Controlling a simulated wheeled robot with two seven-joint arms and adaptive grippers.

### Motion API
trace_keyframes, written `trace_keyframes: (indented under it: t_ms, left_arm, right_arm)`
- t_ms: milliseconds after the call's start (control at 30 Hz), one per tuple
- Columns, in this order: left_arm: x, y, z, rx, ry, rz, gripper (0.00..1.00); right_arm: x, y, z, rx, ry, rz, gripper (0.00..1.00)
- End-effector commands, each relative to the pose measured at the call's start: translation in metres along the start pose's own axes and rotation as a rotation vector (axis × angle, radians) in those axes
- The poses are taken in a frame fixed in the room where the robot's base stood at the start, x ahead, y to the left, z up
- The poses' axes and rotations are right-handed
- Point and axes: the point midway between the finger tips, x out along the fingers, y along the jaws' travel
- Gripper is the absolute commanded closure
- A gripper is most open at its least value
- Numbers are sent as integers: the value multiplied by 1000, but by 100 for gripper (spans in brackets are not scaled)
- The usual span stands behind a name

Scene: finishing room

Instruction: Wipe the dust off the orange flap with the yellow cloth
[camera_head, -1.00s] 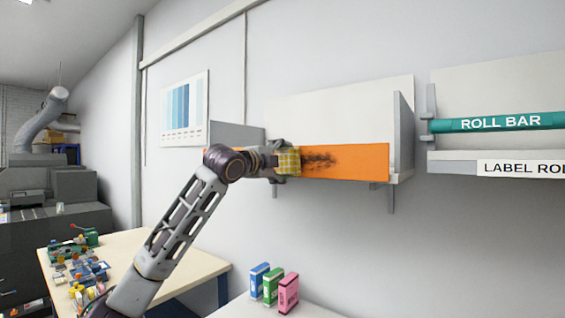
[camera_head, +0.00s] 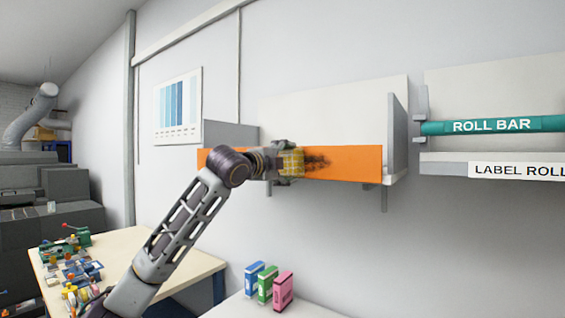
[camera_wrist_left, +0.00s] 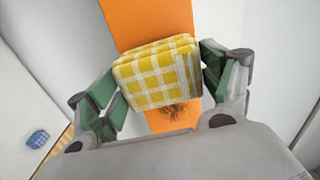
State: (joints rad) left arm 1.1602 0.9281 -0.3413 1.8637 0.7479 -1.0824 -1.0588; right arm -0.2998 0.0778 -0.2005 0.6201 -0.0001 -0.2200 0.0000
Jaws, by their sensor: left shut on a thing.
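The orange flap (camera_head: 355,163) is the front of a wall-mounted grey shelf in the head view, and it also shows in the left wrist view (camera_wrist_left: 150,22). A dark dust smear (camera_head: 316,161) lies on it just right of the cloth. Some dust (camera_wrist_left: 172,110) shows below the cloth in the left wrist view. The yellow checked cloth (camera_head: 291,162) is folded and lies against or very near the flap; contact is hard to tell. My left gripper (camera_head: 278,162) is shut on the cloth, with a finger on each side of it (camera_wrist_left: 160,80). My right gripper is not in view.
The shelf's side panel (camera_head: 397,135) stands at the flap's right end. A teal roll bar (camera_head: 495,125) and label shelf are farther right. Below are small boxes (camera_head: 265,284) on a white table and a workbench (camera_head: 120,250) with several coloured parts.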

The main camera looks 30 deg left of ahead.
Motion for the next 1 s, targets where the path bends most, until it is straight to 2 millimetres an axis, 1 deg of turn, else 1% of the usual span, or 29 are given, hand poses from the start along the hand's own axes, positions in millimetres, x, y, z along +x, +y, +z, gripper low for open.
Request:
trace_keyframes:
  t_ms: [133,567,1000]
  left_arm:
    - [-1,0,-5,1,1,-1,39]
    - [0,0,-7,1,0,-1,39]
    - [1,0,-29,1,1,0,39]
  right_arm:
    - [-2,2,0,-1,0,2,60]
    - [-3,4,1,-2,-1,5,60]
    - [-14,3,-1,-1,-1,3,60]
